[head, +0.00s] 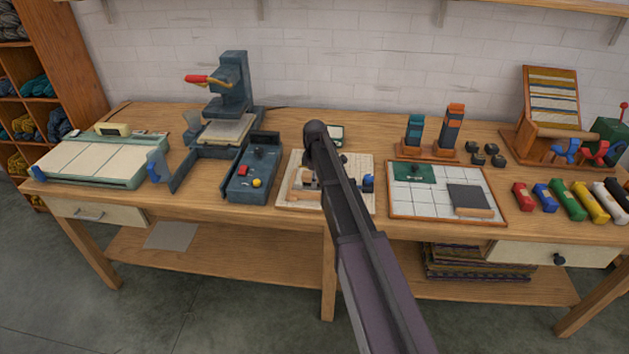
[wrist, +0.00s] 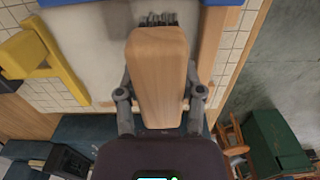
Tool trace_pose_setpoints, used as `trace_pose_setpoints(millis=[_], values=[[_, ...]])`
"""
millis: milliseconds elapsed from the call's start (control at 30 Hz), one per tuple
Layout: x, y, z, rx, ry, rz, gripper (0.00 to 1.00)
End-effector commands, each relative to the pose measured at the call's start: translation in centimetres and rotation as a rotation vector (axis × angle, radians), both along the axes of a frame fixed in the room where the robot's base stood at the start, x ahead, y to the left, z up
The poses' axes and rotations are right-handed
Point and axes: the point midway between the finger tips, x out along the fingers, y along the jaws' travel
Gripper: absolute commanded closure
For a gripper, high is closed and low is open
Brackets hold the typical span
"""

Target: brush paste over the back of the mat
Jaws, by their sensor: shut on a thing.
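My gripper (wrist: 160,98) is shut on a brush with a broad wooden handle (wrist: 158,75). In the wrist view its dark bristles (wrist: 157,19) are at the far end, over the pale mat back (wrist: 85,40). A greyer patch shows on the mat beside the bristles; whether it is paste or shadow I cannot tell. Whether the bristles touch the mat is unclear. The mat lies on a white gridded board (wrist: 236,58), which also shows in the head view (head: 295,163). There my arm hides most of the mat, the brush and the gripper.
A yellow clamp (wrist: 45,62) sits at the mat's left, and a wooden strip (wrist: 213,40) runs along its right. In the head view, a grey box with buttons (head: 250,175) stands left of the board, and a framed tile tray (head: 440,192) stands right of it.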

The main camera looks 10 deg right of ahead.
Motion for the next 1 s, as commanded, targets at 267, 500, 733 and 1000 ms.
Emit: trace_pose_setpoints(millis=[267, 500, 733, 1000], values=[[2.0, -0.6, 0.1, 0.001, -0.001, 0.000, 0.89], [3.1, -0.9, 0.2, 0.001, -0.001, 0.000, 0.89], [3.2, -1.0, 0.2, 0.001, -0.001, 0.000, 0.89], [3.4, -1.0, 0.2, 0.001, -0.001, 0.000, 0.89]])
